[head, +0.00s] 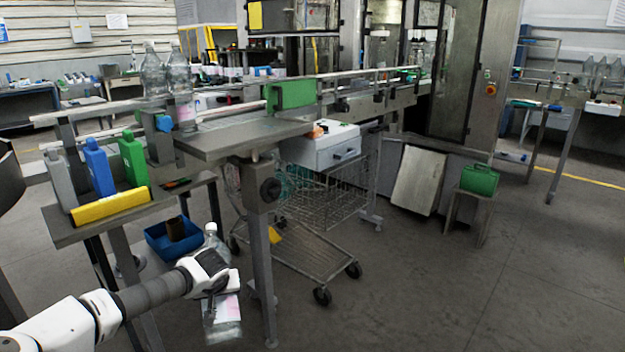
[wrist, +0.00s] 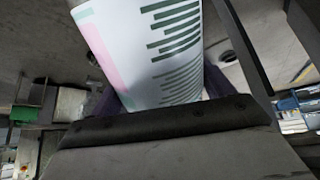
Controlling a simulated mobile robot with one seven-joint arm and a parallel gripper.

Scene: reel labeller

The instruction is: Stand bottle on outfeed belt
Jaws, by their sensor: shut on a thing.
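A clear bottle (head: 222,318) with a white and pink label is held upright in my gripper (head: 214,279), low in front of the side table. Its pale cap shows above the gripper. In the wrist view the bottle's label (wrist: 165,50), with green bars and a pink strip, fills the upper middle against the dark gripper (wrist: 160,118). A conveyor belt (head: 235,107) with metal rails runs from the left to the labelling machine, higher than my gripper. Two clear bottles (head: 153,72) stand at its left part. Another conveyor (head: 550,92) with bottles is at the far right. Which is the outfeed cannot be told.
A side table (head: 75,232) holds grey, blue and green jugs (head: 131,158) and a yellow bar (head: 110,205). A table leg (head: 262,265) and a wire cart (head: 315,255) stand right of my gripper. The floor (head: 450,290) at right is clear.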

